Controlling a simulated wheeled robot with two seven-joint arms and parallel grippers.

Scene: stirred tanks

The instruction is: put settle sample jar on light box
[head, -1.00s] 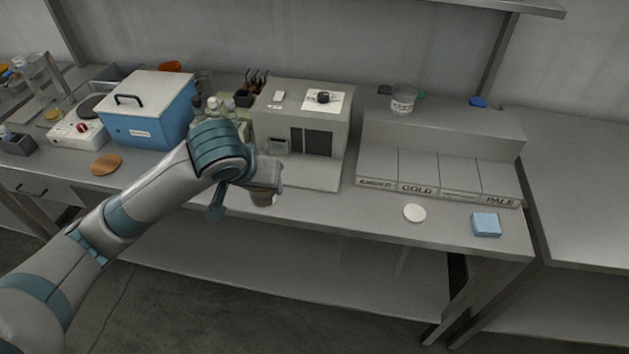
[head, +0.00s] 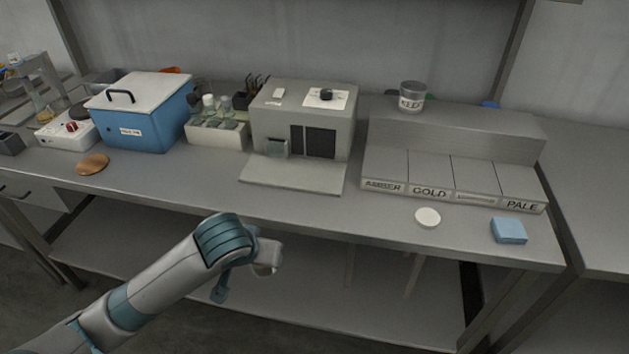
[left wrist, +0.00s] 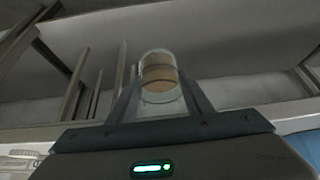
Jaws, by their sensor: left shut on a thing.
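The settle sample jar (left wrist: 160,75) is a clear round jar with amber-brown layers inside. In the left wrist view it stands between the two fingers of my left gripper (left wrist: 163,100), which is shut on it. In the head view my left gripper (head: 266,266) is in front of the bench's front edge, and the jar is mostly hidden there. A grey box (head: 276,101) with dark front windows and a pale ledge, which looks like the light box, stands at the back middle of the bench, beyond the gripper. My right gripper is not in view.
A blue lidded box (head: 160,115) and a bottle rack (head: 216,133) stand left of the grey box. A stepped shelf (head: 455,128) with AMBER, GOLD and PALE labels stands right. A white disc (head: 427,218) and a blue block (head: 509,231) lie near the front edge. The ledge is clear.

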